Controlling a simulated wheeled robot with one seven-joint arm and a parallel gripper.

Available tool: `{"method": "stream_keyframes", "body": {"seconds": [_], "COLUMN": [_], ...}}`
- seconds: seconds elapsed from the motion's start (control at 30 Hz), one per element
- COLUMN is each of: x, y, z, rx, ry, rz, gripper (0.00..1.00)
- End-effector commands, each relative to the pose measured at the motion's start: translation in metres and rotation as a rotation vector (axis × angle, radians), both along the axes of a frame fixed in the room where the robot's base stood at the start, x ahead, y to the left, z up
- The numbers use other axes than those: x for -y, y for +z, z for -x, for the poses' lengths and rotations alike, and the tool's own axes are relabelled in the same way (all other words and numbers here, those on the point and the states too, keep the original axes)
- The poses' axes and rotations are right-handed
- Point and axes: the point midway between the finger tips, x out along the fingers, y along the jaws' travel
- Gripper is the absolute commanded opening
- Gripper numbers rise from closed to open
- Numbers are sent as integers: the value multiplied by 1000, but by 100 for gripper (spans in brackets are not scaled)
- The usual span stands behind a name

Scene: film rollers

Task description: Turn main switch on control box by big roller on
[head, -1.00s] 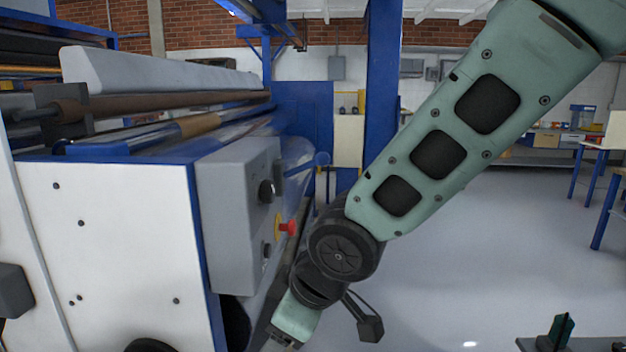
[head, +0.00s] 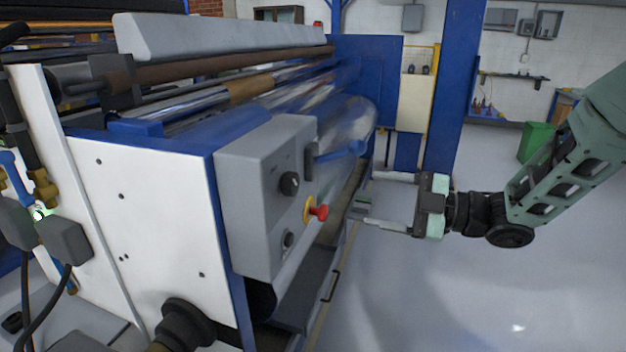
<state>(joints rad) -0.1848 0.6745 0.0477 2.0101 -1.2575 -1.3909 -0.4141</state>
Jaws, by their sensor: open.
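The grey control box (head: 250,205) is fixed to the right end of the big roller machine. On its face are an upper black rotary knob (head: 289,184), a red button on a yellow base (head: 317,212), and a smaller lower knob (head: 288,240). The knob markings are too small to read. The big shiny roller (head: 352,115) runs behind the box. My gripper (head: 362,212) is open and empty, to the right of the box at about the red button's height. Its fingers point left and are apart from the box.
A blue-ended handle (head: 345,152) sticks out right of the box. A blue column (head: 457,90) stands behind my gripper. A green bin (head: 536,142) is farther back. The floor (head: 450,300) on the right is clear.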

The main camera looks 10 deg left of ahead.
Motion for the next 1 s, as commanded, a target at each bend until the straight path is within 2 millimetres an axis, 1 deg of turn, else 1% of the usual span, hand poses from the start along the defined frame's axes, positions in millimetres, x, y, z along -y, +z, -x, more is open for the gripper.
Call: {"method": "stream_keyframes", "body": {"seconds": [0.03,0.17,0.6,0.8,1.0], "x": [-9,-34,-124,-151,-161], "y": [2,4,3,2,1], "z": [0,-3,-16,-20,-22], "rx": [-1,-3,-3,-2,-3], "ry": [4,4,1,-1,-3], "rz": [-1,-1,0,2,1], "gripper": [68,68,68,68,68]}}
